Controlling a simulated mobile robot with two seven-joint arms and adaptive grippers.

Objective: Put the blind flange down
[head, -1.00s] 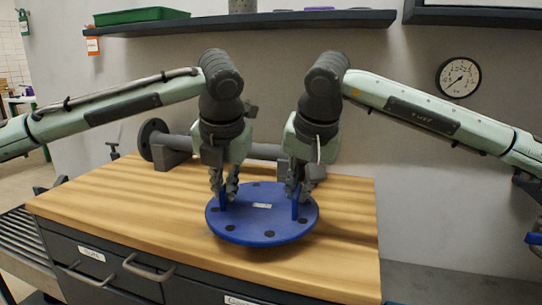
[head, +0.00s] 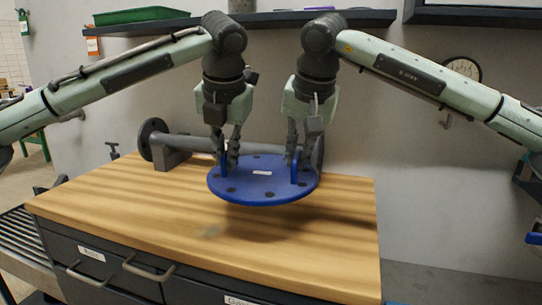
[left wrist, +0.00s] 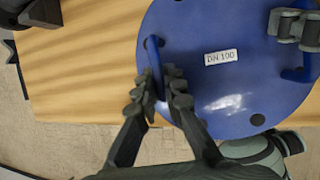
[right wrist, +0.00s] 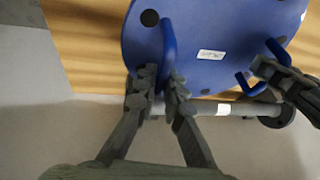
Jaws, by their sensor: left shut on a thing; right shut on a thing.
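The blind flange (head: 262,193) is a round blue plate with bolt holes, two blue handles and a small white "DN 100" label. It hangs nearly level above the wooden bench top (head: 130,215), with a dark shadow below. My left gripper (head: 229,158) is shut on the left handle; the left wrist view shows its fingers (left wrist: 163,88) around that handle (left wrist: 155,62). My right gripper (head: 298,158) is shut on the right handle, as the right wrist view shows at its fingers (right wrist: 157,88). The fingers partly hide both handles.
A grey pipe piece (head: 190,144) with a flanged end lies along the back of the bench, close behind the blind flange. The front and left of the bench top are clear. A dark shelf (head: 280,20) runs along the wall above.

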